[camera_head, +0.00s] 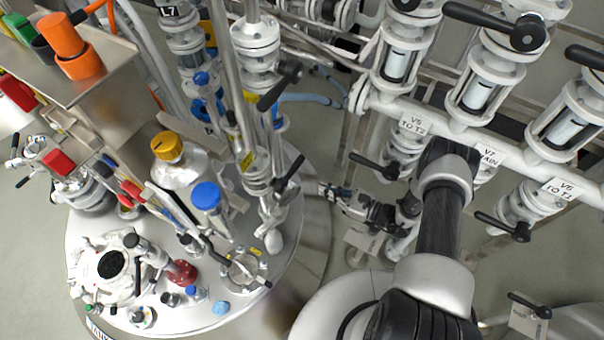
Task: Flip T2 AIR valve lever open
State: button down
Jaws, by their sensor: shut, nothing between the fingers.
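No label reading T2 AIR is legible, so I cannot tell for sure which lever it is. A black valve lever (290,173) sits on a vertical steel pipe above the round vessel lid, tilted up to the right. Another black lever (279,88) is higher on the neighbouring pipework. My gripper (323,189) is shut and empty. It points left, its tips a little right of and below the first lever, apparently apart from it. A pale tag (368,241) hangs below my gripper, its text unreadable. My arm hides part of the pipework on the right.
The round vessel lid (235,315) carries bottles with orange (167,147) and blue (206,196) caps and several fittings. A pipe rack with valves labelled V5 TO T2 (411,124) and V6 TO T1 (562,189) fills the right. A steel shelf (95,85) stands upper left.

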aim_at(288, 172)
jog(key=shift+a, duration=0.1)
jog(key=w+a+r+b, duration=0.1)
jog(key=w+a+r, duration=0.1)
jog(key=w+a, duration=0.3)
jog(key=shift+a+r+b, duration=0.25)
jog(key=shift+a+b, duration=0.05)
jog(key=shift+a, duration=0.95)
jog(key=shift+w+d+r, duration=0.1)
jog(key=shift+w+d, duration=0.05)
jog(key=shift+r+n+b, duration=0.25)
jog(key=shift+n+b, duration=0.1)
jog(key=shift+n, duration=0.05)
